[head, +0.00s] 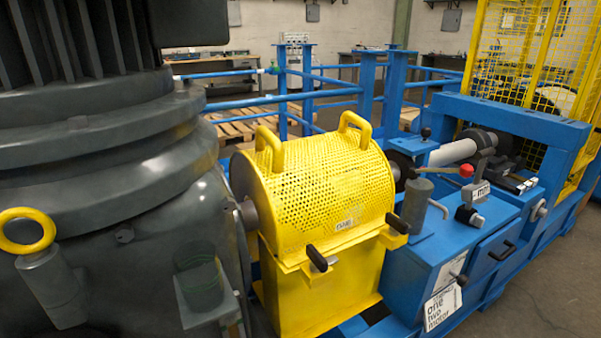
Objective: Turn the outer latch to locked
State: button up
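A yellow perforated guard (322,195) with two yellow loop handles on top covers the drive in the middle of the head view. Two black latch handles sit along its front lower edge. The left latch handle (317,258) is tilted, pointing up and left from its mount. The right latch handle (397,223) lies slanted near the guard's right corner. I cannot tell which one is the outer latch, or whether either is locked. My gripper is not in view.
A large dark motor housing (95,170) with a yellow ring (27,230) fills the left side. A blue machine frame (425,265) with a red-knobbed lever (466,171) stands right of the guard. Blue railings (265,100) and a yellow mesh cage (525,50) stand behind. Grey floor shows at lower right.

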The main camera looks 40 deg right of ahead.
aim_at(397, 227)
jog(key=j+z, duration=0.1)
jog(key=z, duration=0.3)
jog(key=j+z, duration=0.1)
jog(key=z, duration=0.3)
jog(key=k+z, duration=0.1)
jog(key=z, duration=0.3)
jog(key=k+j+z, duration=0.1)
jog(key=z, duration=0.3)
